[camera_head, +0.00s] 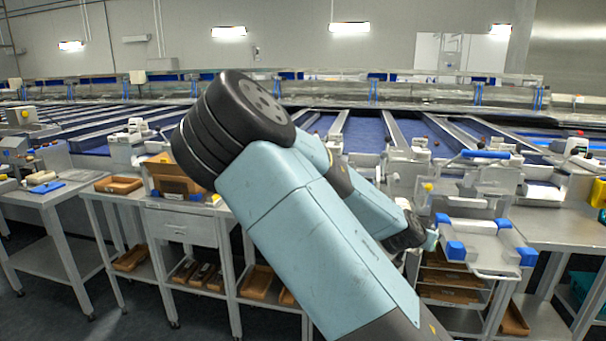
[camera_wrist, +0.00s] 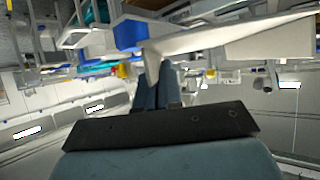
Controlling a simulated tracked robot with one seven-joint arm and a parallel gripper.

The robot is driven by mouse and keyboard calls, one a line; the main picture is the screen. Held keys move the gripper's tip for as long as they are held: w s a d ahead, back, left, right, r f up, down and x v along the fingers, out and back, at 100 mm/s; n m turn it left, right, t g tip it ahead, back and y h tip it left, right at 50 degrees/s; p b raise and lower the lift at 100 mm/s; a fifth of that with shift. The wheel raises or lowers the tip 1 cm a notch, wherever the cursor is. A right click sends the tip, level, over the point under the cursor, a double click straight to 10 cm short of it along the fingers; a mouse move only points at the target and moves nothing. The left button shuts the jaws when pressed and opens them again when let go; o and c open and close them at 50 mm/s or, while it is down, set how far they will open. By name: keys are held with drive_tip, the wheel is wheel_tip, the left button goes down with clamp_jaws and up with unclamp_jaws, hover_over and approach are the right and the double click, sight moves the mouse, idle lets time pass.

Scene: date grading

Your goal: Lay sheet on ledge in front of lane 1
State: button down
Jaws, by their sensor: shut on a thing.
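My gripper (camera_wrist: 156,76) shows in the wrist view as blue-grey fingers beyond a dark bar. Blue sorting lanes (camera_head: 372,131) with metal dividers run behind the benches. I cannot read which is lane 1, and my arm hides part of the lane fronts and ledge.
Metal benches stand along the lanes, with a brown tray (camera_head: 118,185) and a blue item (camera_head: 46,187) at left. Grey fixtures (camera_head: 492,178) crowd the lane fronts at right. Brown trays lie on lower shelves. Dark floor is open at lower left.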

drive_tip(key=w+a+f+n+t+y, duration=0.3)
drive_tip(key=w+a+n+y, duration=0.2)
drive_tip(key=w+a, duration=0.8)
drive_tip(key=shift+w+f+n+t+y, duration=0.3)
drive_tip(key=shift+w+f+n, duration=0.1)
drive_tip(key=shift+n, duration=0.3)
drive_tip(key=shift+s+f, duration=0.1)
